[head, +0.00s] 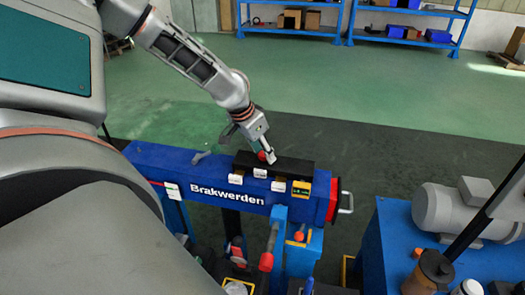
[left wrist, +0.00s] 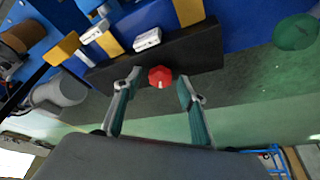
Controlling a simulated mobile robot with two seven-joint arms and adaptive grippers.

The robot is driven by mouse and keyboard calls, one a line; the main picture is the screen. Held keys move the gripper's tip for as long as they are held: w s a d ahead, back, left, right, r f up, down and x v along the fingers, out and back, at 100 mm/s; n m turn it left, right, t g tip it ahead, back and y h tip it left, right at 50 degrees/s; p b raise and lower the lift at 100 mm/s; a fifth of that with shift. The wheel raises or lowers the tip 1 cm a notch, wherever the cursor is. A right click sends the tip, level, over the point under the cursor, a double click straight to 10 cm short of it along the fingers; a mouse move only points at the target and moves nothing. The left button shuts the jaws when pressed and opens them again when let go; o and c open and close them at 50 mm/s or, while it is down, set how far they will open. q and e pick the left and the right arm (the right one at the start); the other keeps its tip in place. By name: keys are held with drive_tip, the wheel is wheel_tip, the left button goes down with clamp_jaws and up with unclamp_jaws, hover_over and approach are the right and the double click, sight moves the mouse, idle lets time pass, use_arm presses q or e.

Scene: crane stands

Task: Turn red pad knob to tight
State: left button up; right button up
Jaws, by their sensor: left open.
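The red pad knob (head: 263,156) sits on the black block (head: 285,167) on top of the blue Brakwerden beam (head: 215,190). In the left wrist view the knob (left wrist: 160,77) is a faceted red cap with a pale pointer mark toward the bottom of the picture. My left gripper (head: 268,157) is at the knob. In the left wrist view its two fingers (left wrist: 158,95) are spread apart, one on each side of the knob, with a gap on both sides. My right gripper is not in view.
White tags and a yellow label (head: 301,190) are on the beam's near side. A metal handle (head: 346,202) sticks out at its right end. A grey motor (head: 455,210) stands on a blue bench at the right. Blue shelves (head: 405,15) are far back across open green floor.

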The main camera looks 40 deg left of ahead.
use_arm(q)
drive_tip(key=shift+c, duration=0.4)
drive_tip(key=c, duration=1)
